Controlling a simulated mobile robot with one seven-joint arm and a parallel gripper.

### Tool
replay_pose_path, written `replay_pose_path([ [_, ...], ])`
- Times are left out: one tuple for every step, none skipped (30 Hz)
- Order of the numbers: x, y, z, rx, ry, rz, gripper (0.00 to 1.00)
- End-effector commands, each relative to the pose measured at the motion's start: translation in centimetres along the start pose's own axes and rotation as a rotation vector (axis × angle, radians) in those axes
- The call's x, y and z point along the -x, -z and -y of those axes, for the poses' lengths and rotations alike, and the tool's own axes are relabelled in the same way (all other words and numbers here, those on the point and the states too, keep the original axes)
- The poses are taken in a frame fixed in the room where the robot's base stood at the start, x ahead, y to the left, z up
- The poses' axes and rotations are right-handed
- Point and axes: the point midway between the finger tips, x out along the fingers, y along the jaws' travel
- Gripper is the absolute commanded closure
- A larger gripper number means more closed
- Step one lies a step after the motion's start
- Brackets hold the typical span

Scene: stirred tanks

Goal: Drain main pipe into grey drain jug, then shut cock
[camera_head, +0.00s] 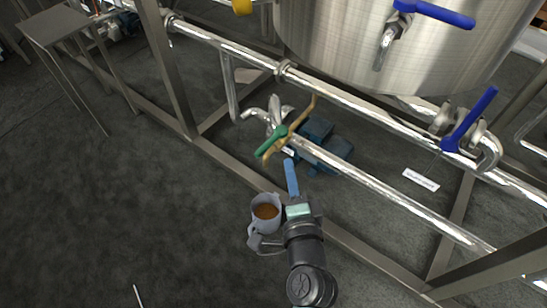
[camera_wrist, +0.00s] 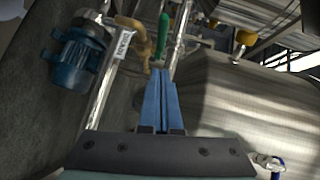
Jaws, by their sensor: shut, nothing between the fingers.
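My gripper (camera_head: 291,178) is shut and empty; its two blue fingers lie together and also show in the wrist view (camera_wrist: 160,98). The grey jug (camera_head: 254,222) is just left of my gripper in the head view. It looks upright, with brown liquid inside. A brass-coloured cock (camera_head: 302,112) with a green handle (camera_head: 279,131) sits on the main pipe, above my fingertips in the head view. In the wrist view the green handle (camera_wrist: 163,30) and the brass part (camera_wrist: 132,30) are ahead of the fingertips, apparently apart from them. Whether liquid flows is not visible.
The steel main pipe (camera_head: 350,171) runs diagonally beside a frame beam (camera_head: 232,170). A blue pump motor (camera_head: 318,130) is behind the cock. A large tank (camera_head: 330,45) and valves with blue levers (camera_head: 470,120) stand beyond.

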Motion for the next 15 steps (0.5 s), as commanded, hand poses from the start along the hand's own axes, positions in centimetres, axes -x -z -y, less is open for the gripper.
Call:
replay_pose_path([
  [-1.1,0.0,-0.1,-0.002,0.004,0.0,1.0],
  [-1.6,0.0,-0.2,0.0,0.003,0.0,1.0],
  [-2.2,0.0,-0.1,-0.001,0.003,0.0,1.0],
  [-2.5,-0.5,-0.1,0.0,0.001,0.002,1.0],
  [-2.8,-0.9,-0.1,0.0,-0.001,0.003,1.0],
  [-3.2,-1.3,-0.1,0.001,0.0,0.002,1.0],
  [-3.5,-1.6,0.0,0.0,0.001,0.002,1.0],
  [-3.7,-1.8,0.0,0.001,0.0,0.002,1.0],
  [-4.0,-2.1,0.0,0.0,-0.001,0.002,1.0],
  [-4.1,-2.2,0.0,0.0,-0.001,0.001,1.0],
  [-4.3,-2.4,0.0,-0.001,0.0,0.001,1.0],
  [-4.4,-2.6,0.0,0.0,0.0,0.001,1.0],
  [-4.5,-2.7,0.0,0.0,0.0,0.001,1.0],
  [-4.6,-2.8,0.0,0.0,0.0,0.001,1.0],
  [-4.7,-2.8,0.0,0.0,-0.001,0.001,1.0],
])
